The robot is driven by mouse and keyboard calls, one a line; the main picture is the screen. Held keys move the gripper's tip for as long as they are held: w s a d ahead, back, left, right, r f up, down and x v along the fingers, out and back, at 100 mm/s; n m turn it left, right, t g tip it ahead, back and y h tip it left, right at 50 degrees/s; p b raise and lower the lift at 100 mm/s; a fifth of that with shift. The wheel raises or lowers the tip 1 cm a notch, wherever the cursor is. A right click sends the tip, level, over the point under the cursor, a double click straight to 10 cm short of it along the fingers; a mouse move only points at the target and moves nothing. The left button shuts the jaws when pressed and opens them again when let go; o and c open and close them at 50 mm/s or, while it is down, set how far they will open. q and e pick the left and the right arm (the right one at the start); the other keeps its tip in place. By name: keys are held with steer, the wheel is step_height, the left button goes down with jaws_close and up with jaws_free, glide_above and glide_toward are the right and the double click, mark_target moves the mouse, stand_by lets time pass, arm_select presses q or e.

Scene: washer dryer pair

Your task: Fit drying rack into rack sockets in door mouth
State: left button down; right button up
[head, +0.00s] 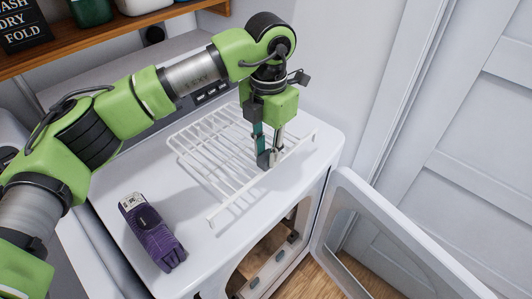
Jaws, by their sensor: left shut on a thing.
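The drying rack (205,149) is a white wire grid with a long front bar. It is over the top of the white dryer (185,262), and whether it touches the top is hard to tell. My left gripper (268,158) points down and is shut on the rack near its front bar. The dryer's door (372,240) stands open to the right. The door mouth (272,262) is partly visible below the top's front edge. The rack sockets cannot be made out clearly. My right gripper is not in view.
A wooden shelf (110,45) with bottles and a sign is at the upper left. A white panelled door (470,130) stands at the right.

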arm_select(q)
steer(key=shift+w+f, duration=0.55)
steer(key=f+p, duration=0.1)
steer(key=f, duration=0.1)
steer(key=f+p, duration=0.1)
steer(key=shift+w+f+p, duration=0.3)
steer(key=shift+w+f, duration=0.05)
steer(key=shift+f, duration=0.15)
steer(key=shift+f, duration=0.1)
steer(key=c, duration=1.8)
jaws_free()
